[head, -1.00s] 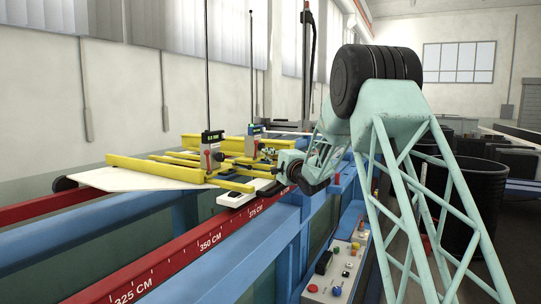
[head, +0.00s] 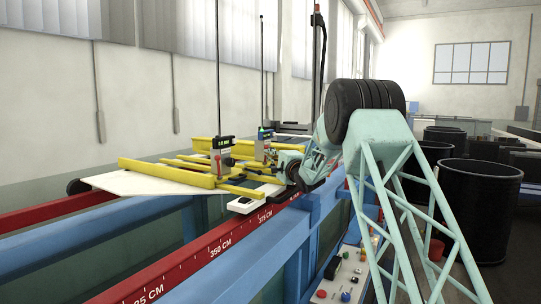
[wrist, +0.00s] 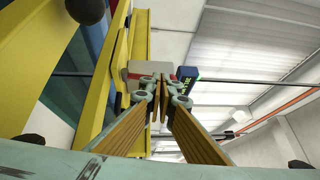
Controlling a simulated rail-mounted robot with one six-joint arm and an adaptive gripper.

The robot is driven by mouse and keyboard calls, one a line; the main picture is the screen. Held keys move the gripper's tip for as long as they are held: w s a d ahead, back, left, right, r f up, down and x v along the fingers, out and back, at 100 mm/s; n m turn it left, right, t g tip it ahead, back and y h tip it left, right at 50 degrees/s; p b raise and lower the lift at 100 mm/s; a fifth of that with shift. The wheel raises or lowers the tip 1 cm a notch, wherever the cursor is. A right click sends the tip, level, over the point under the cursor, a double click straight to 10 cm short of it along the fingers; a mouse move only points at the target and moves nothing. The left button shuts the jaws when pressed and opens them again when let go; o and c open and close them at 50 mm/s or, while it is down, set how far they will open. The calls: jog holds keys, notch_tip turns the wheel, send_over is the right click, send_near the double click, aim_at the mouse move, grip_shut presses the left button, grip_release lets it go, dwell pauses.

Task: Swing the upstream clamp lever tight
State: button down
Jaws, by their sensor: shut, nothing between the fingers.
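Two upright point gauges stand on the yellow carriage frame (head: 165,172) over the flume. The nearer gauge (head: 222,143) has a green display and a red-and-grey clamp block (head: 217,163) below it. The farther gauge (head: 265,132) has a blue head. My gripper (wrist: 160,103) is shut and empty, pointing at a grey block with a red stripe (wrist: 146,73) beside a blue gauge head (wrist: 187,76) in the wrist view. The fingers overlap the block in the picture; I cannot tell whether they touch it. No clamp lever can be made out clearly.
A yellow beam (wrist: 98,85) runs close along the left of my gripper. The red scale rail (head: 200,255) and blue flume edge lie in front. A control panel (head: 343,278) with buttons is below. Black barrels (head: 478,208) stand at the right.

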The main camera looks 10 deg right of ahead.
jog(key=shift+w+a+r, duration=0.4)
jog(key=shift+w+a, duration=0.05)
jog(key=shift+a, duration=0.15)
jog(key=shift+s, duration=0.1)
dwell(0.3)
jog(key=r+b+v, duration=0.2)
jog(key=b+v, duration=0.1)
jog(key=v, duration=1)
jog(key=shift+s+d, duration=0.25)
jog(key=shift+s, duration=0.1)
jog(key=shift+s+r, duration=0.1)
jog(key=shift+r, duration=0.1)
dwell(0.3)
